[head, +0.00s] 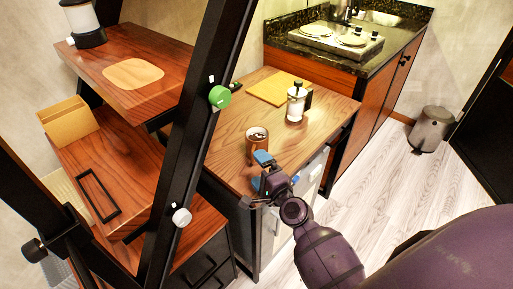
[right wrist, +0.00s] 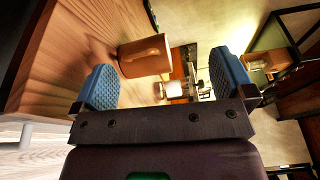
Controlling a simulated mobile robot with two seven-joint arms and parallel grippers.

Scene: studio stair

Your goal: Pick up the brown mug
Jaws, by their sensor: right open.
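The brown mug (head: 257,141) stands upright near the front edge of the wooden counter (head: 228,170), with dark and pale patches inside its rim. In the right wrist view the mug (right wrist: 147,57) appears sideways, ahead of the fingers and closer to the left blue finger. My right gripper (head: 263,171) is open and empty, with blue finger pads, at the counter's edge just in front of the mug. The gap between its fingers (right wrist: 164,86) is clear. I cannot tell whether a finger touches the mug. My left gripper is not in view.
A white and black French press (head: 295,103) stands behind the mug to the right. A yellow board (head: 275,88) lies farther back. A black slanted stair beam (head: 190,150) rises left of the mug. Wooden stair treads (head: 150,50) fill the left side.

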